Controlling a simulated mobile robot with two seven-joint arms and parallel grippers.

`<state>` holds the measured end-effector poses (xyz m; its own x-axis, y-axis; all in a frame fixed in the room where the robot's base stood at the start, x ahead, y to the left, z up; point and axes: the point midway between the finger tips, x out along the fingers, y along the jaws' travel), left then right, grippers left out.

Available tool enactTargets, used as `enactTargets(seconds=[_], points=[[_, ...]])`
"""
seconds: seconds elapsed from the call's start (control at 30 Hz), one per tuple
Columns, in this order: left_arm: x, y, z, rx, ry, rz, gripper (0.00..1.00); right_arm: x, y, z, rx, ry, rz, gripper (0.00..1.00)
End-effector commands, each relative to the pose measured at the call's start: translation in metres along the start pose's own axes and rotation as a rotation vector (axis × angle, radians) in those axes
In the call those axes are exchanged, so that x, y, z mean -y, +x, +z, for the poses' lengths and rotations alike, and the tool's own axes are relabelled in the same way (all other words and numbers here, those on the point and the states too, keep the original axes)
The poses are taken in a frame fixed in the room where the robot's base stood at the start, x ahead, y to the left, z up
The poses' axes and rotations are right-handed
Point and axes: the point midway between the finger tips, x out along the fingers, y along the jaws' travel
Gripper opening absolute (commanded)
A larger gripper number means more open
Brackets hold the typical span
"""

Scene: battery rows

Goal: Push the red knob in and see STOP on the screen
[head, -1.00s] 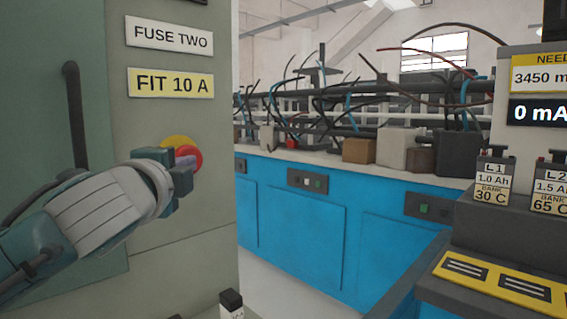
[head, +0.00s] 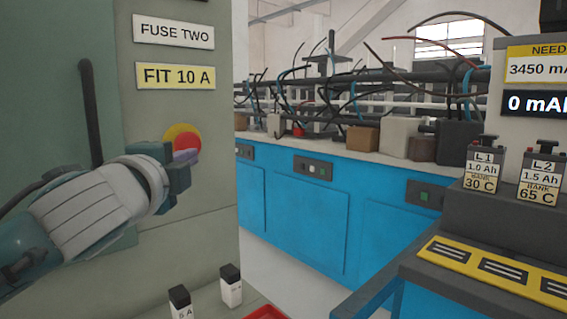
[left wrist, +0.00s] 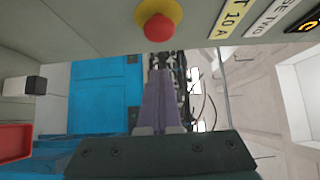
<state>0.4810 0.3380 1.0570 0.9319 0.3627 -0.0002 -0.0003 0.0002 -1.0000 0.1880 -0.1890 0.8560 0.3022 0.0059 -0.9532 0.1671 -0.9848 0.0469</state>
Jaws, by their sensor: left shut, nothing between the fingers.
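The red knob (head: 187,140) sits on a yellow round base (head: 173,134) on the grey-green cabinet front. My left gripper (head: 190,156) is shut and empty, its purple fingertips just in front of the lower part of the knob in the head view. In the left wrist view the red knob (left wrist: 158,28) is ahead of the shut fingertips (left wrist: 160,76), with a visible gap between them. The knob looks to stand out from its base. A dark screen (left wrist: 303,26) with part of a yellow character is cut off at the left wrist view's edge; its text cannot be read. My right gripper is not in view.
Labels FUSE TWO (head: 173,32) and FIT 10 A (head: 176,76) are above the knob. A dark handle (head: 91,115) is to its left. Small fuses (head: 231,288) and a red tray (head: 266,313) are below. A display reading 0 mAh (head: 538,103) and batteries (head: 483,168) stand right.

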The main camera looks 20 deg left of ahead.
Motion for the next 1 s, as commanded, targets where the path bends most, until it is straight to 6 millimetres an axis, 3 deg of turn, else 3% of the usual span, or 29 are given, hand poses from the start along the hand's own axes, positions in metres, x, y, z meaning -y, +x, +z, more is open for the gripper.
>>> enactTargets(seconds=[0.2,0.33,1.0], points=[[0.0,-0.043,0.0,-0.001,-0.002,0.003,0.0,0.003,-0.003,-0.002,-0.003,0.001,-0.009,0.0],[-0.001,-0.058,-0.001,-0.001,-0.002,0.002,0.0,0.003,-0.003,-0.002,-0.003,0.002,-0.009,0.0],[0.001,-0.066,0.0,0.001,-0.011,0.008,0.0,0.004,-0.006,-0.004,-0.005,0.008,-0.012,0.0]])
